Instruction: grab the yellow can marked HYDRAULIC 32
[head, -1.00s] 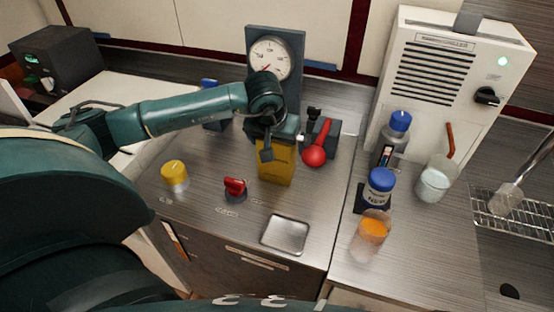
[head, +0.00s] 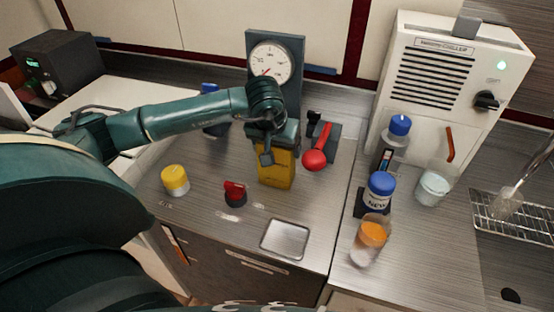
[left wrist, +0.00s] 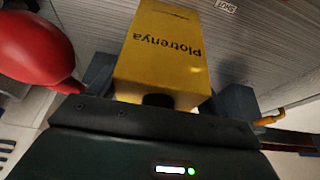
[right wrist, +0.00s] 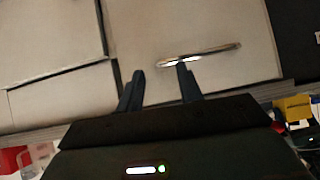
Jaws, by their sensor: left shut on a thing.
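A yellow can (head: 275,171) stands upright on the steel counter, or very close above it; I cannot tell which. My left gripper (head: 279,147) is at its top, reaching down from above. In the left wrist view the can (left wrist: 160,55) sits between the two fingers of my left gripper (left wrist: 165,88), which is shut on it. The lettering visible on the can there reads "Plotrenya"; no HYDRAULIC 32 marking is legible. My right gripper (right wrist: 160,75) is open and empty, in front of a pale cabinet front with a bar handle (right wrist: 205,54).
A red ball-ended lever (head: 314,160) is close right of the can. A gauge stand (head: 270,62) is behind. Bottles, including a blue-capped one (head: 380,193), stand at right.

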